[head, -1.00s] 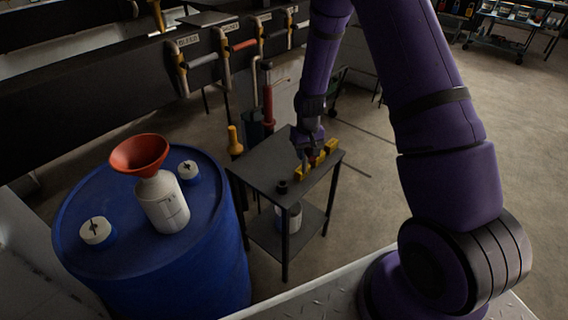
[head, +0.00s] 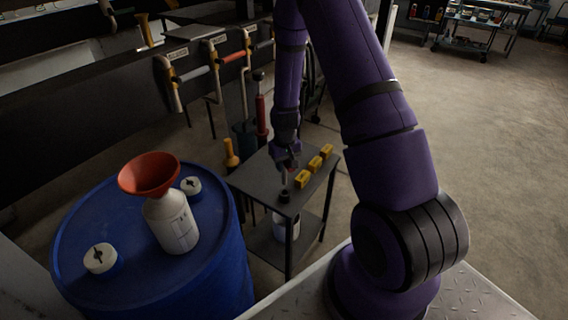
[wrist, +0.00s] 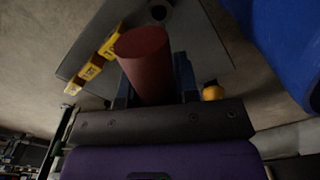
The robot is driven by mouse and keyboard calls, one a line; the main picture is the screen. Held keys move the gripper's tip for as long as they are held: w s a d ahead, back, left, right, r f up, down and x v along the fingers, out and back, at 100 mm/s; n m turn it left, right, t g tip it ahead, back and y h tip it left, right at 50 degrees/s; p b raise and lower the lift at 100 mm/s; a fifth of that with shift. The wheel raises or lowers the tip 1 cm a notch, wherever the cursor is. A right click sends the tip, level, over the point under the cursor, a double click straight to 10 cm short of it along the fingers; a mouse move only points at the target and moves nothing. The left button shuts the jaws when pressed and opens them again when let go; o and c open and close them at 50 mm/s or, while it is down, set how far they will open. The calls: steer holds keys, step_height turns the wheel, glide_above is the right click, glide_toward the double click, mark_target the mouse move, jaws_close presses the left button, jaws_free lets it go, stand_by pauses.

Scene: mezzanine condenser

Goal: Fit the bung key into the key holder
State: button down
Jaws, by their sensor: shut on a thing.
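The bung key shows as a dark red cylinder (wrist: 146,62) in the wrist view, upright between my fingers; its far end is hidden. My gripper (head: 284,165) is shut on it, above the small dark side table (head: 258,181). The key holder seems to be the small black round piece (head: 284,196) at the table's near edge. It also shows in the wrist view (wrist: 160,11), beyond the key's upper end. In the head view my gripper is a little behind and above the holder, and the key looks apart from it.
Three yellow blocks (head: 315,164) stand in a row on the table, right of my gripper. A blue drum (head: 215,270) at left carries a white bottle (head: 172,225) with an orange funnel (head: 149,173). Pipes with valve handles (head: 228,57) run behind. Open floor lies right.

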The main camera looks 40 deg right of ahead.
mark_target(285, 183)
steer(key=shift+f, duration=4)
steer(key=c, duration=0.8)
jaws_free()
step_height(285, 183, up, 11)
steer(key=shift+f, duration=0.1)
